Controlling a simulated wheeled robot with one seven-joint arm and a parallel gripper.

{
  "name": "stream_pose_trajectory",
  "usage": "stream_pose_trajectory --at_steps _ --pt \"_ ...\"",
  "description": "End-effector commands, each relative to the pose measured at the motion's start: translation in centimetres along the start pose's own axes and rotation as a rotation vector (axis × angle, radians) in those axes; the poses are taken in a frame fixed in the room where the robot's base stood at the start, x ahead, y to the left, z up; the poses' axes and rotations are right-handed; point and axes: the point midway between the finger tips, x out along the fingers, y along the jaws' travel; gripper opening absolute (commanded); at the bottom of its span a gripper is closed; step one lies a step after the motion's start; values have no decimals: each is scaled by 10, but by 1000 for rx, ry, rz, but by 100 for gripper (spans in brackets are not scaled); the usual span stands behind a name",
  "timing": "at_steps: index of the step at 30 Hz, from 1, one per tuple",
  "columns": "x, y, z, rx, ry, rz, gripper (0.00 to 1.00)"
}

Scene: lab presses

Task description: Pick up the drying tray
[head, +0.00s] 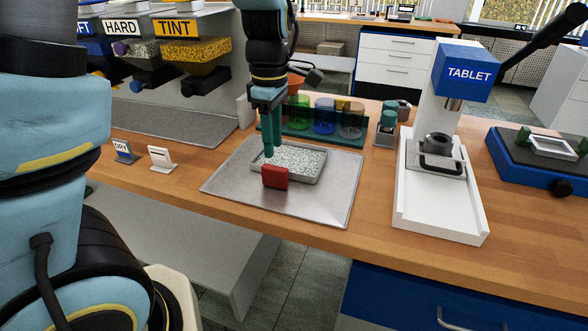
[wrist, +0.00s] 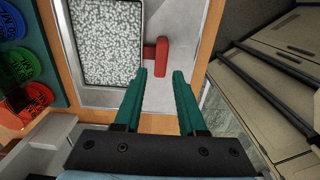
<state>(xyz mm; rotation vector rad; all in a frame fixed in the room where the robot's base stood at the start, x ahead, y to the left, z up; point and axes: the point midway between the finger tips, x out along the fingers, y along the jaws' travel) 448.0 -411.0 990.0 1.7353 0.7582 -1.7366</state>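The drying tray (head: 304,181) is a shallow grey tray full of pale speckled granules, with a red handle (head: 275,177) on its near side. It lies flat on a metal sheet (head: 318,208) on the wooden bench. My gripper (head: 268,156) points down above the tray, with teal fingers. In the wrist view my gripper (wrist: 160,76) is open and empty. There the red handle (wrist: 154,58) shows just past the fingertips, roughly in line with the gap between them. I cannot tell the exact height of the fingertips over the handle.
A rack (head: 318,133) with several coloured cups stands behind the tray. The white TABLET press (head: 440,210) is to the right, with a blue-based device (head: 528,165) beyond it. A DRY card (head: 125,152) and a white card (head: 161,158) stand left. Labelled hoppers (head: 190,57) hang at the back left.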

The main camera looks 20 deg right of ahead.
Motion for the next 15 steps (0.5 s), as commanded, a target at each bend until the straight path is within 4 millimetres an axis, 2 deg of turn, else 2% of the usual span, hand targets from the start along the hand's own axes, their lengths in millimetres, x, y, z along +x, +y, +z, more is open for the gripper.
stream_pose_trajectory --at_steps 3,10,15 --pt "15 0 0 1 1 -2 40" --pt "32 -1 1 2 1 -3 40" --pt "58 -3 3 0 1 -3 40"
